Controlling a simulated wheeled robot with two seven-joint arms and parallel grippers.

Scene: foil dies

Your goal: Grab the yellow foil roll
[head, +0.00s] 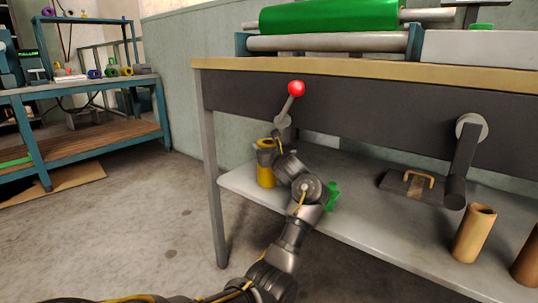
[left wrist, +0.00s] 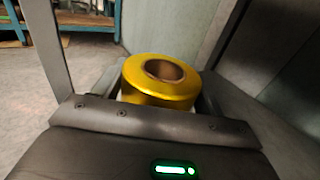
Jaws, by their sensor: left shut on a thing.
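The yellow foil roll (head: 266,176) stands upright on the lower shelf of the machine table, near its left end, in the head view. In the left wrist view the yellow foil roll (left wrist: 160,80) fills the space between my fingers, with its brown core hole facing up. My left gripper (head: 266,150) is shut on the upper part of the roll. In the left wrist view my left gripper (left wrist: 160,92) has a finger on either side of it. The gripper and arm hide part of the roll in the head view. My right gripper is not in view.
The grey lower shelf (head: 365,228) also holds a green item (head: 332,196) behind my arm, a dark plate with a tan handle (head: 408,186) and a brown tube (head: 473,233). A red-knobbed lever (head: 297,89) and a crank (head: 463,160) stick out above. A table leg (head: 213,180) stands left.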

